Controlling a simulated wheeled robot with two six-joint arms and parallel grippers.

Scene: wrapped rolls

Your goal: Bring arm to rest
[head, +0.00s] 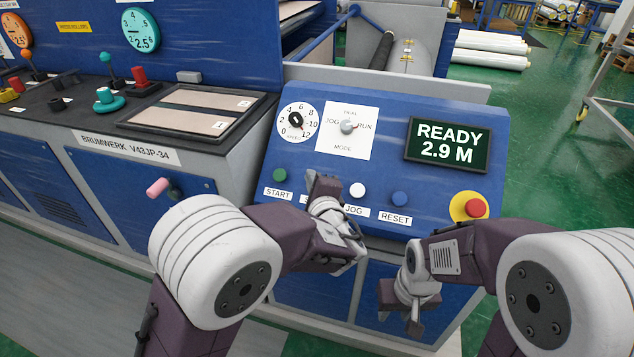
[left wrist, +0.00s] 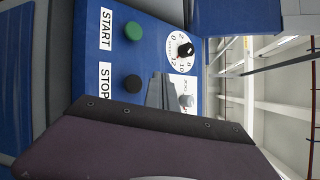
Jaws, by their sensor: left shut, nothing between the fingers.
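My left gripper (head: 320,186) is in front of the blue sloped control panel (head: 400,120). It is shut and empty, and covers the spot between the green START button (head: 279,175) and the white JOG button (head: 357,190). In the left wrist view the black STOP button (left wrist: 132,88) and green button (left wrist: 134,32) show beyond my dark gripper body. Whether the left gripper touches the panel cannot be told. My right gripper (head: 402,318) hangs low in front of the panel's lower edge, pointing down; its fingers are too unclear to judge.
The display (head: 448,146) reads "READY 2.9 M". A red emergency knob (head: 475,208) and a blue RESET button (head: 400,199) sit near my right arm. The machine cabinet (head: 110,190) stands at left. Green floor is open at upper right, with white rolls (head: 490,60) behind.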

